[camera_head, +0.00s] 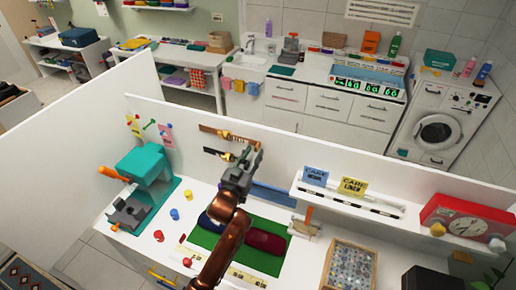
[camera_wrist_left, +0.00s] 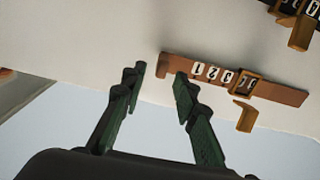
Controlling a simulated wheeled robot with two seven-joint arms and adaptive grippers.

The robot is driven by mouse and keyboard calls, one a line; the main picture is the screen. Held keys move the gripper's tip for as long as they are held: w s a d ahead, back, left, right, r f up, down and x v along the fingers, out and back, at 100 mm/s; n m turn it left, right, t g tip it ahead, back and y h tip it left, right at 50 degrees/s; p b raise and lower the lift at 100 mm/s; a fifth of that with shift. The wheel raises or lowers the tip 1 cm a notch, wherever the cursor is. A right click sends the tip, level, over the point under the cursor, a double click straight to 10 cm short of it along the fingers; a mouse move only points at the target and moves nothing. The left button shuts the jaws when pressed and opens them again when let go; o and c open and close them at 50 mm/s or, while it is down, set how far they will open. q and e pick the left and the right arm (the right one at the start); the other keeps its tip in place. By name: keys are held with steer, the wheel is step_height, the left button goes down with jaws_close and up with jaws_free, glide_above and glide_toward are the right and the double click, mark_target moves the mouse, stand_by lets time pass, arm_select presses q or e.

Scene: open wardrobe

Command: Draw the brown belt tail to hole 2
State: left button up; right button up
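The brown belt (camera_wrist_left: 277,93) lies along the white wall in the left wrist view, with several white numbered tags, upside down there. Its orange-brown buckle frame (camera_wrist_left: 237,88) sits around the strap near the last tag. In the head view the brown belt (camera_head: 208,130) is the upper of two belts on the partition. My right gripper is not in view.
A dark belt (camera_head: 213,151) with a gold buckle hangs below the brown one. The worktop holds a teal machine (camera_head: 143,163), a green mat (camera_head: 262,260) with folded cloths, and a wooden box (camera_head: 350,268). A shelf (camera_head: 385,215) carries care cards and a red clock.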

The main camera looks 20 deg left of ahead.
mark_target(258, 147)
arm_select(q)
steer(key=w, duration=0.2)
steer(key=shift+w+a, duration=0.15)
steer(key=shift+w, duration=0.3)
steer(key=shift+c, duration=1.1)
steer(key=c, duration=0.5)
jaws_close()
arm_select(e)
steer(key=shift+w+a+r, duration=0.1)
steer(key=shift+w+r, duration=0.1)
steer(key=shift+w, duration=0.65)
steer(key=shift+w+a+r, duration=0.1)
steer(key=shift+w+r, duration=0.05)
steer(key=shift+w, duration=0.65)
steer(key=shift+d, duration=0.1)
